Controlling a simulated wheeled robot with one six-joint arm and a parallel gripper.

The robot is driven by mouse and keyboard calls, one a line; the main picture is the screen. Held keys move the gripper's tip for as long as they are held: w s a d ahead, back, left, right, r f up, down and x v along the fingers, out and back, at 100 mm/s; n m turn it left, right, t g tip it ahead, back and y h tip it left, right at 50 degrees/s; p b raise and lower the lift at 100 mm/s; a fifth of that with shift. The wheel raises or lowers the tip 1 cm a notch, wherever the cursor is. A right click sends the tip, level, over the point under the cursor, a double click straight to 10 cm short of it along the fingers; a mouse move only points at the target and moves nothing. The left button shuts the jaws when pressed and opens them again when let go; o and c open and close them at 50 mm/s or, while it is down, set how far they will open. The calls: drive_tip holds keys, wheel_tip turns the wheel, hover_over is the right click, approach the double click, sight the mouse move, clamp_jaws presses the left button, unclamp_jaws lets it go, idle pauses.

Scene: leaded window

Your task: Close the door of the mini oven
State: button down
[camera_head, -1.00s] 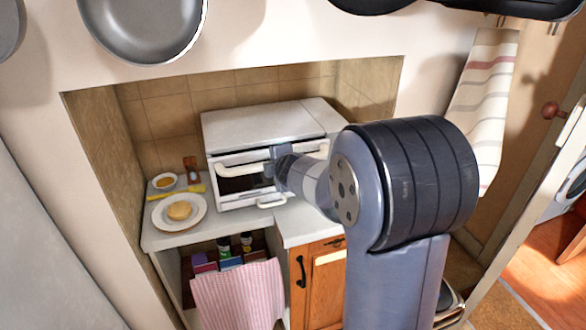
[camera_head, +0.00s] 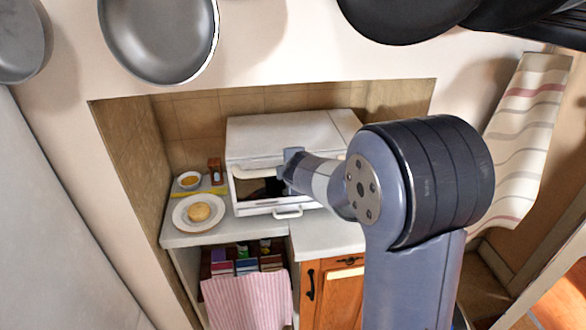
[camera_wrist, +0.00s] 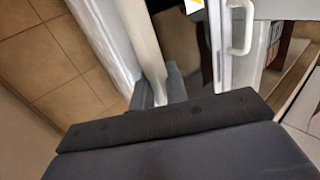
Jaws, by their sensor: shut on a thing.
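The white mini oven (camera_head: 285,130) stands on the counter in the alcove. Its pale door handle bar (camera_head: 258,172) runs across the upper front, and a dark opening (camera_head: 252,190) shows below it. The door looks at least partly open; its exact angle is unclear. My gripper (camera_head: 291,168) is at the middle of the bar, shut on it. In the wrist view the grey fingers (camera_wrist: 160,86) close around the pale bar, and the dark interior lies to its right. My arm hides the oven's right front.
A plate (camera_head: 198,226) with a round bun and a small bowl (camera_head: 189,180) stand left of the oven. A small pull handle (camera_head: 288,212) sticks out below the oven front. A pink striped towel (camera_head: 248,299) hangs below the counter. Pans (camera_head: 158,38) hang above the alcove.

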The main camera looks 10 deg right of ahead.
drive_tip(key=shift+w+r, duration=0.1)
drive_tip(key=shift+r, duration=0.15)
drive_tip(key=c, duration=1.7)
unclamp_jaws()
drive_tip(key=shift+c, duration=0.2)
drive_tip(key=shift+r, duration=0.1)
drive_tip(key=shift+s+r, duration=0.25)
drive_tip(key=shift+s, duration=0.05)
drive_tip(key=p+v, duration=0.2)
drive_tip(key=v, duration=0.8)
drive_tip(key=shift+s+f, duration=0.15)
drive_tip(key=shift+f, duration=0.15)
drive_tip(key=shift+f, duration=0.1)
